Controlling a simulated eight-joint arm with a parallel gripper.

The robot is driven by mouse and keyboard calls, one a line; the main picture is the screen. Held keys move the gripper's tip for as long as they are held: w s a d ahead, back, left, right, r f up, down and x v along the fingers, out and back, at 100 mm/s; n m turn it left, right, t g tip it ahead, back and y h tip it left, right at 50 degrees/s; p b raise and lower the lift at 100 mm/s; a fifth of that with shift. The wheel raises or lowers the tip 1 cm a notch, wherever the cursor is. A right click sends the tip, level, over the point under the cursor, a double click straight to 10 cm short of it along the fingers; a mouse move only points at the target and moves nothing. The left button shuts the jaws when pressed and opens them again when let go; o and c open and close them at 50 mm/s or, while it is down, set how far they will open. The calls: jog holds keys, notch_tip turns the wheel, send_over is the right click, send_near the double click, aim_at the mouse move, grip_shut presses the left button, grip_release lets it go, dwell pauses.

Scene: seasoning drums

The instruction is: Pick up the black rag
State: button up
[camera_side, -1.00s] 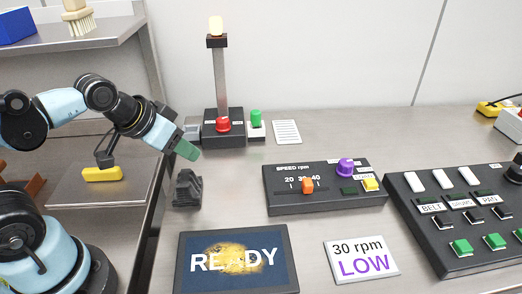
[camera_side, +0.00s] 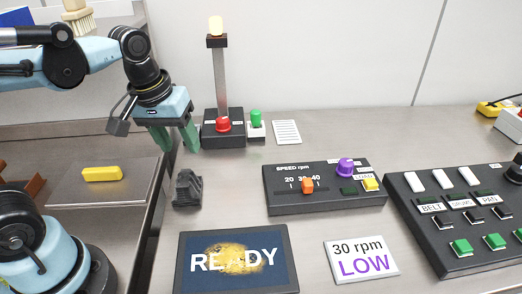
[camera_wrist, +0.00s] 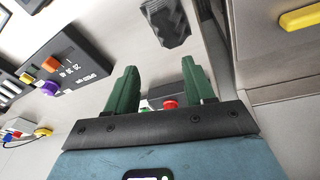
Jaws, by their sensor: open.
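The black rag (camera_side: 187,190) is a dark, crumpled, folded bundle on the steel table, near its left edge, in the side view. It also shows at the top of the wrist view (camera_wrist: 166,22). My gripper (camera_side: 181,150) has green fingers and points down, above and behind the rag in the side view. In the wrist view the fingers (camera_wrist: 157,75) are spread apart with nothing between them. The gripper does not touch the rag.
A black box with a red button (camera_side: 223,125) and lamp post stands just behind my gripper. The READY screen (camera_side: 237,259), stained yellow-brown, lies in front of the rag. The speed panel (camera_side: 325,187) is to the right. A yellow block (camera_side: 102,173) lies on the lower left surface.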

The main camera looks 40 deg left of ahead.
aim_at(185, 177)
jog(key=shift+s+a+f+n+g, duration=0.1)
jog(key=shift+f+n+g, duration=0.4)
jog(key=shift+f, duration=1.25)
jog(key=shift+w+f+n+g, duration=0.1)
jog(key=shift+f+n+g, duration=0.35)
jog(key=shift+f, duration=1.35)
jog(key=shift+s+a+f+n+g, duration=0.1)
jog(key=shift+f+n+g, duration=0.4)
jog(key=shift+f, duration=1.25)
grip_shut()
jog(key=shift+r, duration=0.15)
